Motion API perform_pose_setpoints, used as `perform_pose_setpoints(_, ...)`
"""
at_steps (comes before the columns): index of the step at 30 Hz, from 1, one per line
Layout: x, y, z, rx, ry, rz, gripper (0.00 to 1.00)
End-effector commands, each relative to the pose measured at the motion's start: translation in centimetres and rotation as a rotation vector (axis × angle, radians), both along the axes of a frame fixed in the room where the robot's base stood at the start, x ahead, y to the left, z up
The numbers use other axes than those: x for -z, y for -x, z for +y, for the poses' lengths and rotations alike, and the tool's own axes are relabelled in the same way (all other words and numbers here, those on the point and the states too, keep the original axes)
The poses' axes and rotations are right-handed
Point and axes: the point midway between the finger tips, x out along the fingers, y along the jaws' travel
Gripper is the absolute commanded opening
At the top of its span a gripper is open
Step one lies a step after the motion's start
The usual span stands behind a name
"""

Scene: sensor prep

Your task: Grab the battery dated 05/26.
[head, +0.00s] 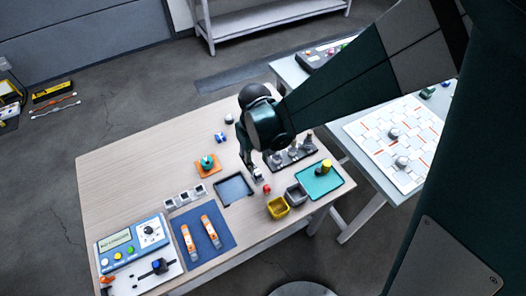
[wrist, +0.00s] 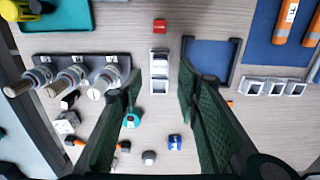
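Two orange cylinders with white labels, which look like batteries, lie side by side on a blue mat (head: 220,248). One is at the left (head: 188,243) and one at the right (head: 210,231). Both show partly at the top right of the wrist view, one (wrist: 286,21) nearer the middle and the other (wrist: 312,32) cut by the edge. No date is readable on either. My gripper (head: 251,166) is open and empty, well up and right of them in the head view. Its green fingers (wrist: 160,82) straddle a small white-grey holder (wrist: 160,70) in the wrist picture.
A dark tray (head: 235,188) and a row of small silver holders (head: 185,197) lie between my gripper and the mat. A black rack with silver cylinders (head: 293,153), a red block (head: 266,189), a yellow bin (head: 278,208) and a teal tray (head: 312,188) stand nearby. The table's upper left is clear.

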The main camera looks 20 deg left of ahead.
Motion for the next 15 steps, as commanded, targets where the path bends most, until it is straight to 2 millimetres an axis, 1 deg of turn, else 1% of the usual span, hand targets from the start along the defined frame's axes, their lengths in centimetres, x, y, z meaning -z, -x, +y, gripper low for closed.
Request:
perform_pose_setpoints(5,0.3,0.0,0.0,0.000,0.000,0.000,0.33)
perform_pose_setpoints(15,2.5,0.0,0.0,0.000,0.000,0.000,0.33)
